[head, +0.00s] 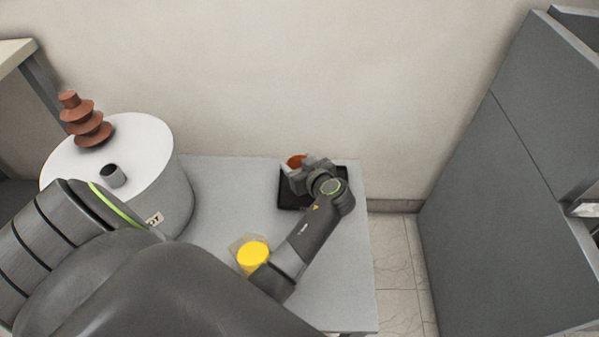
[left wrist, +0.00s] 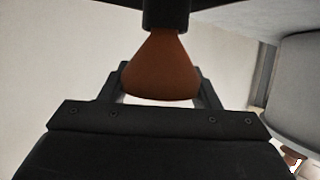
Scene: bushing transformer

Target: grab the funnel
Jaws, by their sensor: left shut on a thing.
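The funnel (left wrist: 160,70) is a reddish-brown cone, narrow at the top and wide at the bottom in the left wrist view. A small part of the funnel (head: 296,161) shows in the head view, just beyond my left gripper (head: 305,170). My left gripper is shut on the funnel, with its dark fingers on both sides of it in the left wrist view. The gripper is over a black tray (head: 288,201) on the grey table (head: 217,195). The gripper hides much of the funnel in the head view. I cannot tell whether the funnel touches the tray. My right gripper is out of view.
A large white-topped drum (head: 143,140) stands on the left, with a brown ribbed bushing (head: 88,125) and a small dark cylinder (head: 113,176) on top. A yellow round object (head: 253,254) sits beside my arm. A grey cabinet (head: 500,190) stands right, beyond open floor (head: 398,260).

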